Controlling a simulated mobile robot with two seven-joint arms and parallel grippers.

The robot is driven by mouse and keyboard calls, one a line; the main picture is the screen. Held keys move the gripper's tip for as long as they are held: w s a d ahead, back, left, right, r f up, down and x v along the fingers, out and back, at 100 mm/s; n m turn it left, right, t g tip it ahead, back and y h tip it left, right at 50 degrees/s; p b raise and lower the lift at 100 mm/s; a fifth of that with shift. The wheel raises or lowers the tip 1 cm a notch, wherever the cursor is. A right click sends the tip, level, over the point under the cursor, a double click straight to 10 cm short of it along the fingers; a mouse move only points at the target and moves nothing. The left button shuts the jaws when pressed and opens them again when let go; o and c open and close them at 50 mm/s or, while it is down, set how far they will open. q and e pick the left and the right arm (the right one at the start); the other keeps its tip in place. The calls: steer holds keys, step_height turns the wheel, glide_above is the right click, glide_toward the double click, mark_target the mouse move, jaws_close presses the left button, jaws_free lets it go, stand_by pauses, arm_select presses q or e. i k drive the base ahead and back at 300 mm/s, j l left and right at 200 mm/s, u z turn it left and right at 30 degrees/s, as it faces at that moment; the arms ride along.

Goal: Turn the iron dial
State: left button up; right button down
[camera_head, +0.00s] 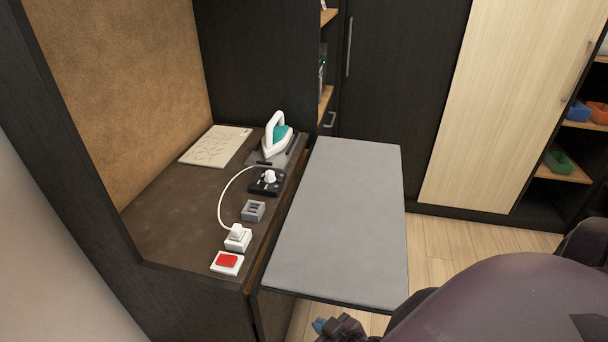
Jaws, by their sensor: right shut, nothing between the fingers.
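The iron dial is a white knob (270,176) on a small black base (264,189), on the dark brown vanity counter. The white and teal iron (280,136) rests on a grey plate just behind the dial. A white cord (222,196) runs from near the dial base to a white plug in a socket (238,240) nearer the front. My right gripper (325,327) is at the bottom edge, below the grey board's front edge, shut and well away from the dial. It is small and partly cut off. My left gripper is not in view.
A grey ironing board (340,215) stands right of the counter, its top clear. A red switch (227,261) and a grey socket block (253,211) sit along the counter edge. A cream patterned panel (215,147) lies at the back. Dark cabinets stand behind.

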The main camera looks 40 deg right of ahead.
mark_target(270, 177)
steer(key=z, duration=1)
steer(key=l+u, duration=0.45)
steer(key=l, duration=0.6)
